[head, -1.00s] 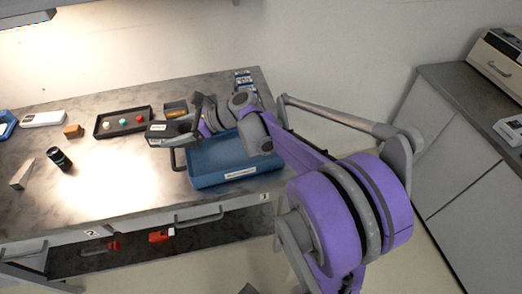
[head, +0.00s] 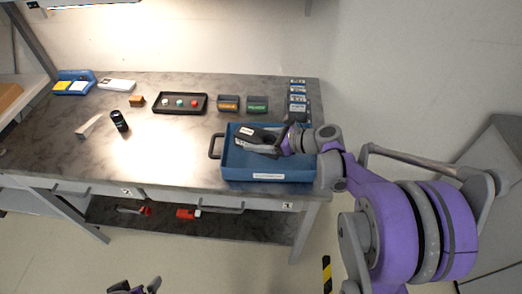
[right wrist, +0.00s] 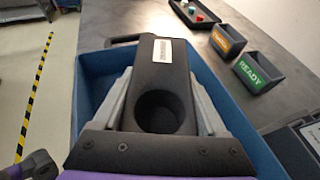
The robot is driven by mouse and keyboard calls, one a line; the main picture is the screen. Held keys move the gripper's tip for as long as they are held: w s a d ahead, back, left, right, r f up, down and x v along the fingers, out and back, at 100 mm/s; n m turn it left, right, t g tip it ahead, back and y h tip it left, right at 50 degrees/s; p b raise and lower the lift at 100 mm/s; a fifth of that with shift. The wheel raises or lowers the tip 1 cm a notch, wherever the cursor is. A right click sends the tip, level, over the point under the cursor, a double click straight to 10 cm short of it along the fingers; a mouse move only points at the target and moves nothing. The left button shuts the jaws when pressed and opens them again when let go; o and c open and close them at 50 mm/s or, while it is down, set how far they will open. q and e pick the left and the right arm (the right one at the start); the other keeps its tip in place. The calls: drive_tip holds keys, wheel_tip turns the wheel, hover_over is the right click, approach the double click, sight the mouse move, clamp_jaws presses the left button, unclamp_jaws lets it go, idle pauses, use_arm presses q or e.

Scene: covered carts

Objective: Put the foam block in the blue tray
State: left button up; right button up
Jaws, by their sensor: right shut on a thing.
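The foam block is a dark grey block (head: 258,137) with a white label; in the right wrist view it (right wrist: 160,60) shows a round hollow. My right gripper (head: 272,144) is shut on it, one pale finger on each side in the right wrist view (right wrist: 162,98). The blue tray (head: 268,177) lies at the right end of the table, and its wall also shows in the right wrist view (right wrist: 92,65). The block is over the tray's inside; I cannot tell whether it touches the bottom. My left gripper (head: 136,287) shows only partly at the bottom edge.
Behind the tray stand an orange-labelled bin (head: 229,103) and a green-labelled READY bin (head: 257,104). A black tray (head: 180,103) with small coloured pieces is left of them. A black cylinder (head: 119,121) and a pale wedge (head: 89,126) stand farther left. The front middle is clear.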

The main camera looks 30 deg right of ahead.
drive_tip(key=shift+f, duration=2.25)
drive_tip(key=shift+b, duration=0.3)
drive_tip(key=shift+f, duration=0.2)
drive_tip(key=o, duration=1.3)
drive_tip(key=shift+r, duration=0.1)
drive_tip(key=shift+s+d+r, duration=0.1)
drive_tip(key=shift+r, duration=0.15)
drive_tip(key=v, duration=1.1)
drive_tip(key=shift+s+d, duration=0.2)
drive_tip(key=shift+s, duration=0.15)
